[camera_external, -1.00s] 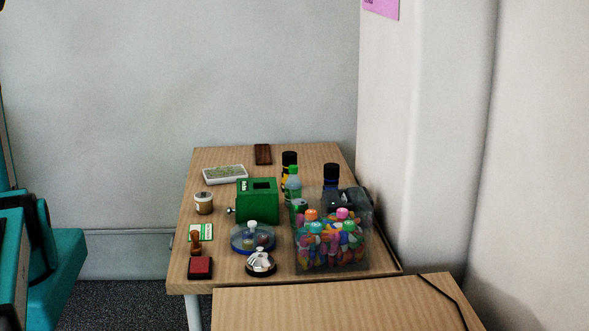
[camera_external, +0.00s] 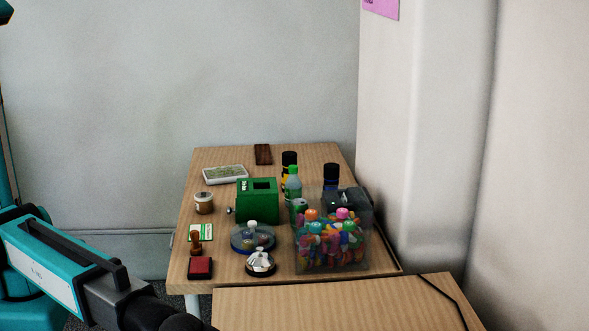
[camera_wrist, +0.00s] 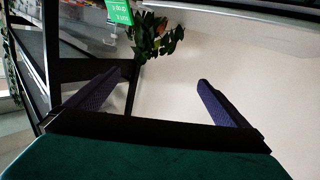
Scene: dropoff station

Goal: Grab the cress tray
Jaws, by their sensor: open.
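The cress tray (camera_external: 225,175) is a shallow white tray with green in it. It lies flat at the far left of the wooden table, behind a small jar. My gripper (camera_wrist: 162,85) shows in the wrist view with its two dark fingers spread apart and nothing between them. The wrist view does not show the cress tray. In the external view my arm is at the lower left, in front of the table, and the gripper's fingers are not visible there.
On the table (camera_external: 215,157), a green box (camera_external: 257,203) and a jar (camera_external: 203,203) stand nearest the tray. A brown block (camera_external: 263,154) lies to its right. Bottles (camera_external: 293,183), a clear bin (camera_external: 332,245), a bell (camera_external: 260,262) and a stamp (camera_external: 196,242) crowd the rest.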

